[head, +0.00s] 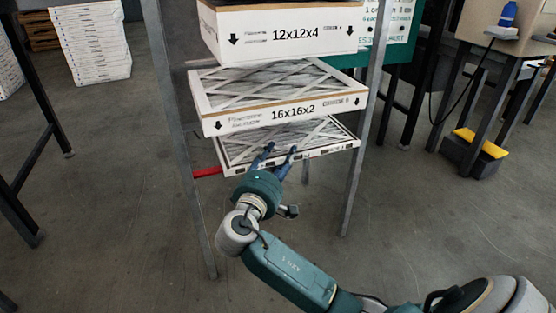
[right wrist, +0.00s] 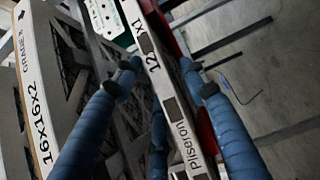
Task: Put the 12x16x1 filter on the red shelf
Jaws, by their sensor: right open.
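The thin white-framed filter (head: 318,165) lies flat low in the rack, its front edge facing me. In the right wrist view its edge (right wrist: 175,110) reads "12", a part I cannot read, then "x1", and "Pliseron". The red shelf (head: 207,172) shows as a strip at the filter's left, and red also shows along its underside in the right wrist view (right wrist: 206,132). The filter appears to rest on it; contact is hard to confirm. My right gripper (head: 280,150) is open, its blue fingers on either side of the filter's front edge. My left gripper is out of view.
A 16x16x2 filter (head: 290,114) sits close above, with a 12x12x4 box (head: 285,36) higher. Metal rack posts (head: 180,120) stand at both sides. A white stack (head: 92,45) is at the back left. Open floor (head: 110,210) lies at the left.

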